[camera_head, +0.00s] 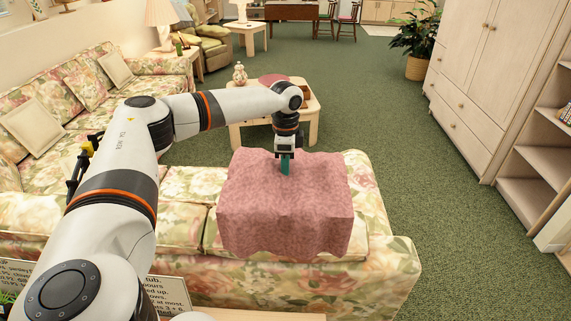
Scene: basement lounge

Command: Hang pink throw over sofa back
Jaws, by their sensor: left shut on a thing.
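The pink throw (285,215) lies spread over the floral sofa's back (310,283), near the sofa's right end. Its near edge hangs down the side facing me, and its far part reaches over the seat side. My left gripper (285,168) points down at the throw's far part and is shut on it. The fingertips are partly hidden by the cloth. My left arm reaches across from the lower left, above the sofa. My right gripper is not in view.
A low wooden table (248,135) with a small figurine (240,74) stands beyond the sofa. A tall wooden cabinet (487,80) and shelves (535,165) line the right. Green carpet (425,200) lies open between sofa and cabinet. A sign (165,293) stands at lower left.

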